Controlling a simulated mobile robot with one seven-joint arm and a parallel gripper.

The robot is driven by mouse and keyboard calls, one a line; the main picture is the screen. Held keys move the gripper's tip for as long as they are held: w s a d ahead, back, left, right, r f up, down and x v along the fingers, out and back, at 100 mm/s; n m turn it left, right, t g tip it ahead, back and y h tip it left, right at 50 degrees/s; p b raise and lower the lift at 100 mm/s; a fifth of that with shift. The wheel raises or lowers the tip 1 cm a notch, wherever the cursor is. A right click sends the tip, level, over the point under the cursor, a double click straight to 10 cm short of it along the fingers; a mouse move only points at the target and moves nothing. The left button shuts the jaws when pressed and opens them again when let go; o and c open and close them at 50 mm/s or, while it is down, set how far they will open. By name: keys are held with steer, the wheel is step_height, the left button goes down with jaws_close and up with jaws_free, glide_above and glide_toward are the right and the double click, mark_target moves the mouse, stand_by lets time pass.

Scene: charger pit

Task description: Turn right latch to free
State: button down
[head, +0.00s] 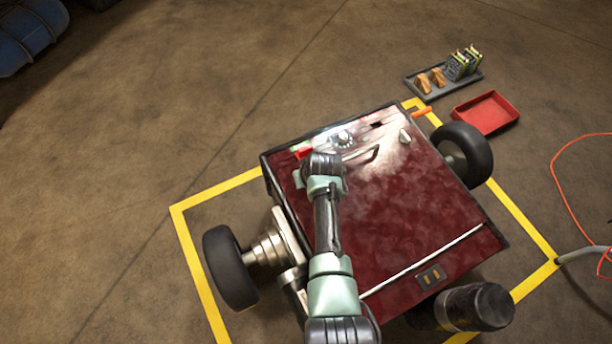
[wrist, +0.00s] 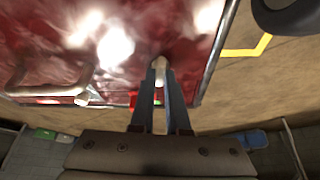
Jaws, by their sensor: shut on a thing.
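The dark red box (head: 420,210) stands on wheels, its lid facing up. My gripper (head: 322,165) reaches down at the lid's far left corner in the head view, where my wrist hides the fingertips and the latch. In the wrist view my gripper (wrist: 160,75) is shut on the small pale latch knob (wrist: 159,63) near the lid's edge. A red tab (head: 303,152) shows beside my wrist; red also shows next to the fingers in the wrist view (wrist: 133,99). Another pale latch knob (head: 405,136) sits near the far right corner, with an orange tab (head: 421,111) beyond it.
A bar handle (head: 362,153) and a round dial (head: 344,139) lie close right of my gripper. A grey tray (head: 440,82) with blocks and an empty red tray (head: 486,112) are on the floor behind. An orange cable (head: 566,200) lies right.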

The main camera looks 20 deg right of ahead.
steer(key=shift+n+y, duration=0.3)
steer(key=shift+n, duration=0.5)
steer(key=c, duration=0.9)
jaws_free()
steer(key=p+v, duration=0.8)
steer(key=v, duration=0.5)
steer(key=shift+w+d, duration=0.1)
steer(key=shift+d, duration=0.05)
